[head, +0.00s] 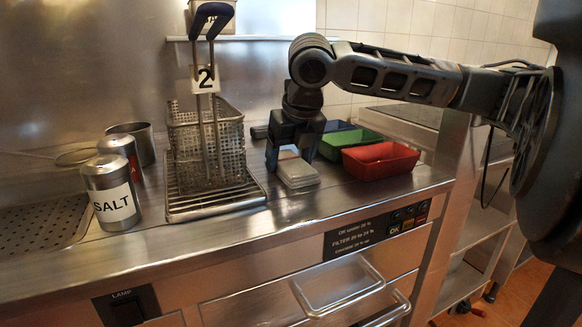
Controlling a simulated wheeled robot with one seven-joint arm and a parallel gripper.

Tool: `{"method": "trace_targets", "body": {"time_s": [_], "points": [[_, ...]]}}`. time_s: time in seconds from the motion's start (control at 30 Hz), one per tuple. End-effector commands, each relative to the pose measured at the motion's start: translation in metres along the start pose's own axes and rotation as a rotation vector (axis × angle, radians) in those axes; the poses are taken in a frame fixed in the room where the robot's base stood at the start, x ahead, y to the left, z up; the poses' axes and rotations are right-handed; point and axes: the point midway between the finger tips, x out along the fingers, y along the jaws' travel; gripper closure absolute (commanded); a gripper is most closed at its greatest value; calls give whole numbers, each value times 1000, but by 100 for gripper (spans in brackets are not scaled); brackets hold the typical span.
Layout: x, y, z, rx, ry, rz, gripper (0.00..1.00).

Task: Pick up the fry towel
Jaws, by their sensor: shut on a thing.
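The fry towel (298,174) looks like a small, pale, folded stack with flat layers. It is on the steel counter, right of the fry basket. My gripper (291,163) points down over it, with one finger at its left side and the other at its right rear. The gripper is shut on the towel, and its fingers hide part of the towel's far end. The towel looks level and at counter height; I cannot tell whether it is touching the counter.
The wire fry basket (226,142) with a "2" tag stands on a rack to the left. A salt shaker (110,192) is farther left. A red tray (381,160) and a green tray (349,141) sit close on the right. The counter in front of the towel is clear.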

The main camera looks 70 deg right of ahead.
Motion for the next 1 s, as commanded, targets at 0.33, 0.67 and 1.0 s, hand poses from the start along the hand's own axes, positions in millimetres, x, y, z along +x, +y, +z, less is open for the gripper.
{"method": "trace_targets", "body": {"time_s": [0.33, 0.67, 1.0], "points": [[0, 0, 0, 0, 0, 0, 56], [-20, 0, 9, 0, -2, 0, 56], [-77, 1, 33, 1, -2, 0, 56]]}}
